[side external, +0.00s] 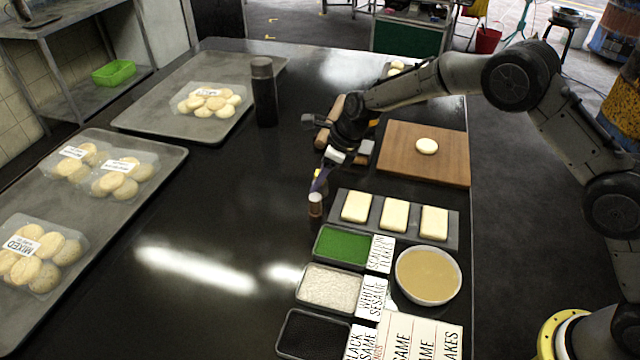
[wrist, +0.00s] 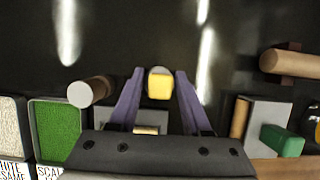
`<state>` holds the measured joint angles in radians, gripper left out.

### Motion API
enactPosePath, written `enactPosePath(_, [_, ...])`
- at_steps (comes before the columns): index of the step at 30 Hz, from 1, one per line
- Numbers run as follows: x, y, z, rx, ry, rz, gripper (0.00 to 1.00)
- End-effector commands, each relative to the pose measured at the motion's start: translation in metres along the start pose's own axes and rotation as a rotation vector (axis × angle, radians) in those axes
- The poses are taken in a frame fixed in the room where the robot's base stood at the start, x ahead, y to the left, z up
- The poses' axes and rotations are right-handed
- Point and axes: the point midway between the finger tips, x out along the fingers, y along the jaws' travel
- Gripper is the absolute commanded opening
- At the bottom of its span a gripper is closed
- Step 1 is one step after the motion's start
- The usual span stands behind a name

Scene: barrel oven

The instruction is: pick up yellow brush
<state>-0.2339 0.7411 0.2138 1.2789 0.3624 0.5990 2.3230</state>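The yellow brush (wrist: 160,85) shows in the wrist view as a small yellow block with a paler rim, between my fingers. My gripper (wrist: 159,71) has two purple fingers, apart, one on each side of the yellow block. A dark gap shows between the block and each finger, so the gripper looks open and empty. How far below the fingertips the brush lies is hard to tell. In the side view my gripper (side external: 320,180) points down over the black table, just behind a small brown bottle (side external: 315,206). I cannot make out the brush there.
The bottle (wrist: 92,91) stands left of my fingers in the wrist view. A rolling pin (wrist: 291,62) and a green-handled scraper (wrist: 281,140) lie to the right. A tray of pale blocks (side external: 330,212) and a green-filled tray (side external: 343,245) are close by.

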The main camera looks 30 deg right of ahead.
Motion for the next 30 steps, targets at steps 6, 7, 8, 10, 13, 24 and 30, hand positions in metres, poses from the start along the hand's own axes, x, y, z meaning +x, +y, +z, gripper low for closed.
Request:
enactPosePath(6, [0.000, 0.000, 0.000, 0.000, 0.000, 0.000, 0.00])
enactPosePath(7, [0.000, 0.000, 0.000, 0.000, -0.001, 0.000, 0.00])
enactPosePath(8, [0.000, 0.000, 0.000, 0.000, -0.001, 0.000, 0.00])
enactPosePath(10, [0.000, 0.000, 0.000, 0.000, -0.001, 0.000, 0.00])
enactPosePath(13, [-0.001, 0.000, 0.001, 0.000, -0.001, 0.000, 0.00])
enactPosePath(24, [-0.034, 0.000, 0.014, -0.001, -0.005, -0.003, 0.00])
enactPosePath(30, [-0.084, 0.017, -0.001, 0.000, -0.004, -0.003, 0.00])
